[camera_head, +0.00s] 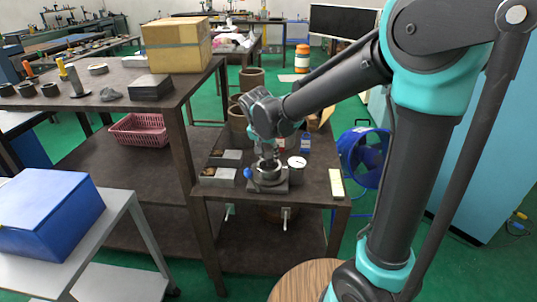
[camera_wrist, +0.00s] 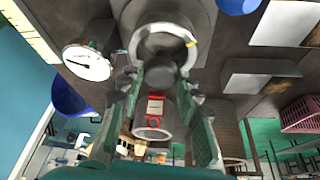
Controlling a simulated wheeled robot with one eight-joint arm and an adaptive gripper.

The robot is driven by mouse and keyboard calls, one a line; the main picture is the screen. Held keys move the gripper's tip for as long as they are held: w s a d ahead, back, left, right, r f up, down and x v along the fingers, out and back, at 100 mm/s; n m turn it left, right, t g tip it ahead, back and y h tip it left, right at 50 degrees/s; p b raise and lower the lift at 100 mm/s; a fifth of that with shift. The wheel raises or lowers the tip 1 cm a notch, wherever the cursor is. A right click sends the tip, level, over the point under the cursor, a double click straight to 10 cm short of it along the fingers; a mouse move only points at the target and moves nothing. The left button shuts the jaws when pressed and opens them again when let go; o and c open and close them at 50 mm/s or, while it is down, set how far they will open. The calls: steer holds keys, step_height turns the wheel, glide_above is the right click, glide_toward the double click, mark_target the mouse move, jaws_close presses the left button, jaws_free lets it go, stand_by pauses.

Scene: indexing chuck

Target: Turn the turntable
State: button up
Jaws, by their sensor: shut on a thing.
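The turntable (camera_head: 268,186) is a small grey metal chuck with a bright ring on a square base, on the dark low bench in the head view. In the wrist view its silver ring (camera_wrist: 163,30) shows at the top middle, with a yellow mark at its right edge. A grey round post (camera_wrist: 160,74) stands out from its middle. My gripper (camera_head: 267,158) comes down from above onto the turntable. In the wrist view its two fingers (camera_wrist: 160,84) lie on either side of the post, closed on it. The exact contact is partly hidden.
A white dial gauge (camera_head: 297,162) stands close right of the turntable. A taller bench (camera_head: 115,105) rises at left.

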steer(key=o, duration=1.1)
steer(key=shift+o, duration=0.2)
steer(key=shift+r, duration=0.1)
steer(key=v, duration=1.1)
steer(key=shift+r, duration=0.4)
steer(key=shift+s, duration=0.15)
steer(key=s+d+f+n, duration=0.1)
steer(key=s+d+f, duration=0.1)
steer(key=d+f, duration=0.45)
steer(key=s+d+f+n, duration=0.15)
steer(key=d+f, duration=0.25)
steer(key=d, duration=0.5)
steer(key=s+d+f+y, duration=0.1)
steer(key=s+d+f, duration=0.8)
steer(key=s, duration=0.1)
steer(key=shift+d+f+n, duration=0.15)
steer(key=shift+d+n, duration=0.15)
steer(key=shift+n, duration=0.15)
